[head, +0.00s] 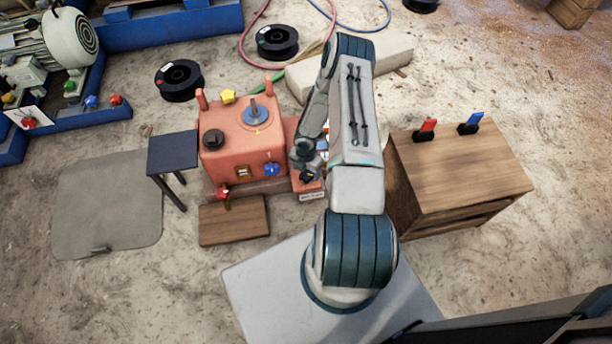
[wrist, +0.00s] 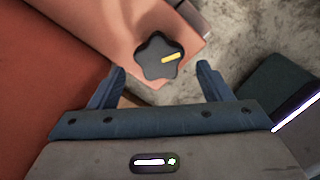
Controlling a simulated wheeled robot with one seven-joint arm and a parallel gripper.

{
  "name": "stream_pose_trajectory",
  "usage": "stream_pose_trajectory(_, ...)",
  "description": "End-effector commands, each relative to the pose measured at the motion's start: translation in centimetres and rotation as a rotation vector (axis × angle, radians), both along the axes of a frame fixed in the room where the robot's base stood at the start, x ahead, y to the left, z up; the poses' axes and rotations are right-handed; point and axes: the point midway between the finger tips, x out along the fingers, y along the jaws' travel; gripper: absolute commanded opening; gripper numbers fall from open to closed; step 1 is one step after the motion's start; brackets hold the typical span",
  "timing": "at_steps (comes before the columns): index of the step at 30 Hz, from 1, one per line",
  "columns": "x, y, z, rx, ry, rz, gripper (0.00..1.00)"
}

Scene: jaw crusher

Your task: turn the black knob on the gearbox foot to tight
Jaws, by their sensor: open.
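The black knob (wrist: 158,57) shows in the wrist view as a lobed star shape with a yellow bar pointing right. It sits on the salmon-orange gearbox foot (wrist: 110,32), near the foot's corner. My gripper (wrist: 162,72) is open, with one blue finger low on each side of the knob; I cannot tell whether either finger touches it. In the head view the orange gearbox (head: 238,140) stands left of my arm. The knob (head: 308,175) shows there as a small dark shape, partly hidden by my wrist.
A wooden cabinet (head: 470,170) with a red and a blue switch stands to the right. A small dark table (head: 173,152) is left of the gearbox, and a brown board (head: 234,220) lies in front. Black spools (head: 178,80) and hoses lie behind.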

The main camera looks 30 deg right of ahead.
Motion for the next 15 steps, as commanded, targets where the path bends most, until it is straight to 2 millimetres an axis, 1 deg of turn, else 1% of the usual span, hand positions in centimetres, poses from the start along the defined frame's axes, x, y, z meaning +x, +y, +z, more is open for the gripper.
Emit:
stream_pose_trajectory(1,0.0,0.0,-1.1,0.001,0.0,-0.002,0.72)
stream_pose_trajectory(6,0.0,0.0,-2.6,0.0,0.0,-0.002,0.72)
stream_pose_trajectory(9,0.0,0.0,-2.9,0.0,0.0,-0.002,0.72)
stream_pose_trajectory(15,0.0,0.0,-3.0,-0.001,0.0,-0.002,0.72)
